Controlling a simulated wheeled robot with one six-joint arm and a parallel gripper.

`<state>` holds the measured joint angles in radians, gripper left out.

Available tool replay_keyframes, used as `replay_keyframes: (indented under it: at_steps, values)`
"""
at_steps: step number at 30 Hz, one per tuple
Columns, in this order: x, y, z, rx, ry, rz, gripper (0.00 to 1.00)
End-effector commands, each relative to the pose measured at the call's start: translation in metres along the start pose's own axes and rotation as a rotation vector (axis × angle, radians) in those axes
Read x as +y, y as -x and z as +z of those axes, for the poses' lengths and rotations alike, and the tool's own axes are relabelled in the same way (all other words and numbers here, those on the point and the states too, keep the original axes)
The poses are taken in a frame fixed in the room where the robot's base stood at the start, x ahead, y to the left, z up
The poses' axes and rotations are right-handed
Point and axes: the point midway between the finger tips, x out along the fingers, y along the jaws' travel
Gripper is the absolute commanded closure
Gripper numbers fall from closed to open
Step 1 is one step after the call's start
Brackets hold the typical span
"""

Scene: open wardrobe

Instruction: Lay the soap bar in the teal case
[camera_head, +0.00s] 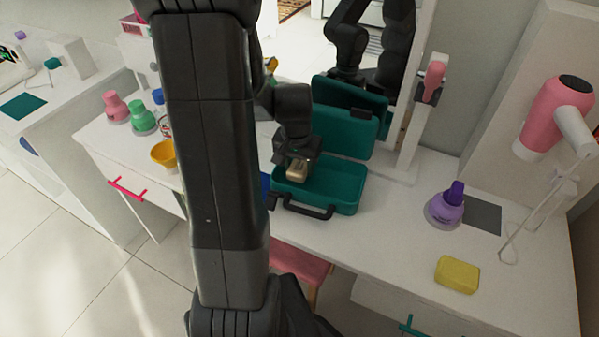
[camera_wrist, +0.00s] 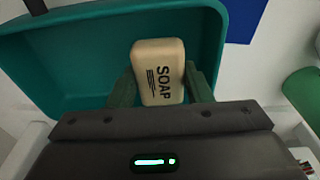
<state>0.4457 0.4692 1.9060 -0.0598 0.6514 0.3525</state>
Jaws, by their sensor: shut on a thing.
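The soap bar (camera_wrist: 158,70) is cream-coloured with dark "SOAP" lettering. It sits between the two fingers of my gripper (camera_wrist: 160,88) in the wrist view. In the head view my gripper (camera_head: 297,168) points down over the left part of the open teal case, and the soap (camera_head: 296,171) shows at its tip. The teal case (camera_head: 342,194) lies open on the white table with its lid up at the back and its handle towards the front. Its wall also shows in the wrist view (camera_wrist: 60,68). I cannot tell whether the soap touches the case floor.
A purple bottle (camera_head: 446,208) and a yellow block (camera_head: 457,274) stand to the right of the case. A yellow bowl (camera_head: 163,154) and green and pink bottles are at the left. A pink hair dryer (camera_head: 552,110) stands at the far right.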

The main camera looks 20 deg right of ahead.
Motion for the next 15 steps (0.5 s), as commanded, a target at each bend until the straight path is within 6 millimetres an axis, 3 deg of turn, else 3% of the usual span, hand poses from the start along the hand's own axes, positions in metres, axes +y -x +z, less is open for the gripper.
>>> replay_keyframes:
  at_steps: [5, 15]
  values:
    - [0.0, -0.023, 0.003, -0.002, 0.001, 0.001, 0.79]
    - [0.0, -0.026, 0.003, 0.0, 0.001, 0.0, 0.79]
